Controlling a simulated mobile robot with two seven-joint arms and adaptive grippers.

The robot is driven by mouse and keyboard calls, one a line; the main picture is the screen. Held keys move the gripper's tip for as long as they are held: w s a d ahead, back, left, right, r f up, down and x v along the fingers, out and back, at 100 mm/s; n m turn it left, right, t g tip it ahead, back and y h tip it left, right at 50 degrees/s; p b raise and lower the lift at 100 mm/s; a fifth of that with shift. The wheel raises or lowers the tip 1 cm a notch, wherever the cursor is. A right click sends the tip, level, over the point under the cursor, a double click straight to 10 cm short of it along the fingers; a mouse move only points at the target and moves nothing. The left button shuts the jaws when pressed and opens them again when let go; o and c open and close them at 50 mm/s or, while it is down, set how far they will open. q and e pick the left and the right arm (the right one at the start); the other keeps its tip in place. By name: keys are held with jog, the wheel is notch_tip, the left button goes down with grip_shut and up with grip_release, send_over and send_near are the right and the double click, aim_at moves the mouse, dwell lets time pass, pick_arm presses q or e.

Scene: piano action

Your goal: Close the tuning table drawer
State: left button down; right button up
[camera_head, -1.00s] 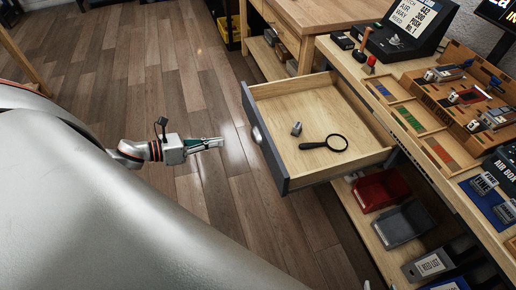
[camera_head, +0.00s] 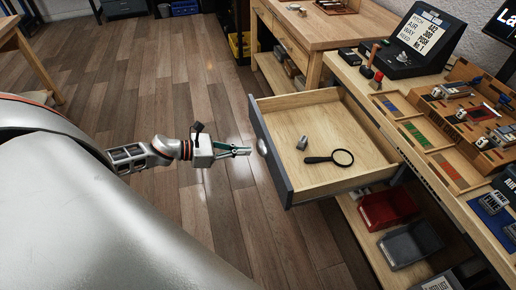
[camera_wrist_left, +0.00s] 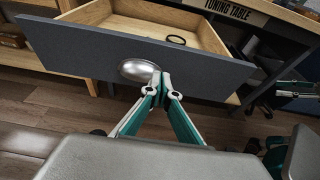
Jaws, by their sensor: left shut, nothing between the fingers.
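The tuning table drawer (camera_head: 318,181) is pulled well out of the table (camera_head: 436,180). It has a wooden inside, a dark grey front (camera_head: 270,151) and a rounded silver handle (camera_head: 262,146). A magnifying glass (camera_head: 342,157) and a small metal piece (camera_head: 302,142) lie in it. My left gripper (camera_head: 249,151) is shut and empty, just in front of the drawer front. In the left wrist view its fingertips (camera_wrist_left: 160,80) overlap the lower right of the handle (camera_wrist_left: 138,70); I cannot tell whether they touch.
A red bin (camera_head: 385,208) and a grey bin (camera_head: 410,243) stand on the shelf below the drawer. A second wooden bench (camera_head: 335,28) stands behind. The tabletop carries a display box (camera_head: 415,38) and trays. The floor (camera_head: 205,215) before the drawer is clear.

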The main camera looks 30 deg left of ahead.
aim_at(267, 148)
pick_arm(q)
jog(key=w+d, duration=0.2)
jog(key=shift+w+d, duration=0.15)
jog(key=shift+w, duration=0.25)
jog(key=shift+w+d+f, duration=0.1)
jog(key=shift+w+d, duration=0.4)
jog(key=shift+d, duration=0.05)
pick_arm(e)
jog(key=shift+s+d, duration=0.1)
jog(key=shift+s, duration=0.25)
jog(key=shift+w+r, duration=0.1)
